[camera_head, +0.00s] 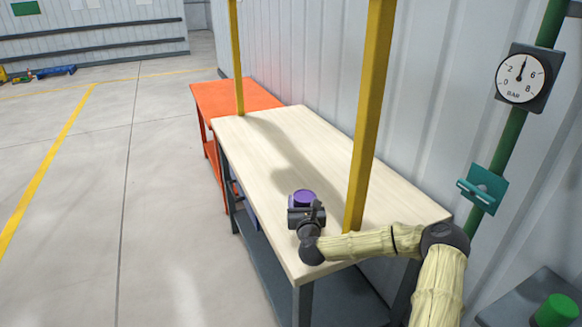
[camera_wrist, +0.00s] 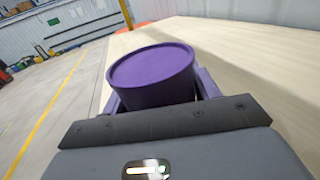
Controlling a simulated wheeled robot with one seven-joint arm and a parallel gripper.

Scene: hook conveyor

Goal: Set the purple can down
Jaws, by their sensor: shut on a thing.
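The purple can (camera_head: 304,196) is upright in my gripper (camera_head: 304,203), at the near left part of the pale wooden table (camera_head: 285,150). In the wrist view the can (camera_wrist: 152,70) stands between the two fingers of my gripper (camera_wrist: 155,95), its round top facing up. My gripper is shut on the can's sides. The can's bottom is hidden, so I cannot tell whether it touches the tabletop.
A yellow post (camera_head: 370,110) rises at the table's right side, close to my arm, and another yellow post (camera_head: 238,60) stands at the far end. An orange table (camera_head: 235,95) adjoins beyond. The tabletop's middle is clear. A corrugated wall (camera_head: 320,60) runs behind.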

